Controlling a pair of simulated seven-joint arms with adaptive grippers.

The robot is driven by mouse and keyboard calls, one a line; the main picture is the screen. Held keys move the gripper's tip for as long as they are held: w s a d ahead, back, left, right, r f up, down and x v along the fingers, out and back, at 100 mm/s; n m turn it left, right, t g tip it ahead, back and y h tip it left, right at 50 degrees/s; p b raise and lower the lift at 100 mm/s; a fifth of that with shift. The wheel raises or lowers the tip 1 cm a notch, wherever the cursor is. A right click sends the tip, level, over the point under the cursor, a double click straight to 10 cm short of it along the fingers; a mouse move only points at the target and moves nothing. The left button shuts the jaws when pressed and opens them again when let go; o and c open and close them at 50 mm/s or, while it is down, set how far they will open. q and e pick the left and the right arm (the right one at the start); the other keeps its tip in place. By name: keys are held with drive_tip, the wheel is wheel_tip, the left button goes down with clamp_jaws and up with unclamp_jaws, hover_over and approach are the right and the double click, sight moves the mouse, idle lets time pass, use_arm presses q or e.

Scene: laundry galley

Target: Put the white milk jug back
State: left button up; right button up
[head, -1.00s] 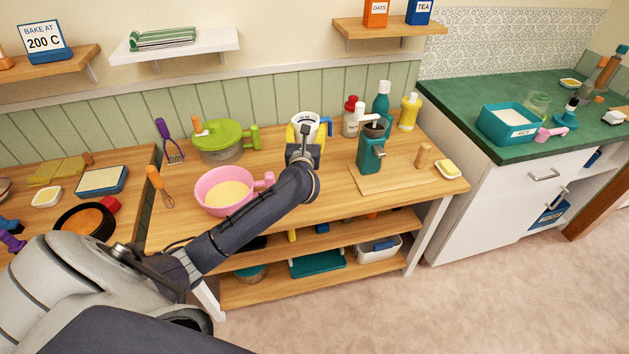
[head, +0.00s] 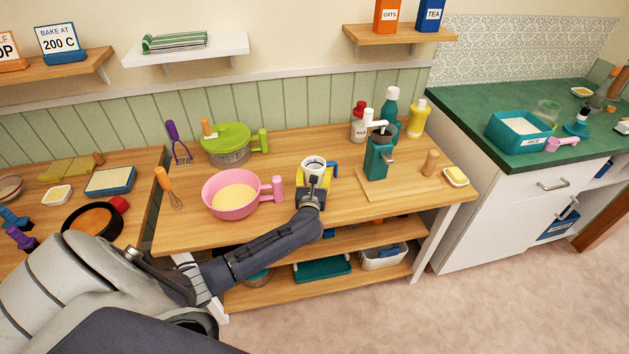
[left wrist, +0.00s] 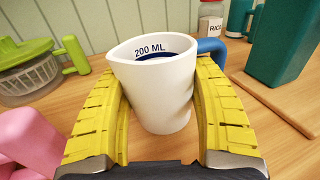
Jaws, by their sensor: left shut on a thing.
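The white milk jug (head: 313,164), marked 200 ML and with a blue handle, is upright over the wooden worktop between the pink bowl and the teal grinder. It fills the middle of the left wrist view (left wrist: 160,90). My left gripper (head: 312,180) has its yellow fingers on both sides of the jug and is shut on it. In the wrist view the handle sticks out to the right behind a finger. I cannot tell whether its base touches the wood. My right gripper is not in view.
The pink bowl (head: 230,196) stands left of the jug, with the green-lidded pot (head: 227,145) behind it. The teal grinder (head: 378,158) stands on a board to the right. Several bottles, including a yellow one (head: 418,119), line the back. Bare wood lies behind the jug.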

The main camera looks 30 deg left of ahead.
use_arm(q)
drive_tip(key=shift+f, duration=1.6)
drive_tip(key=o, duration=1.6)
drive_tip(key=shift+f, duration=0.1)
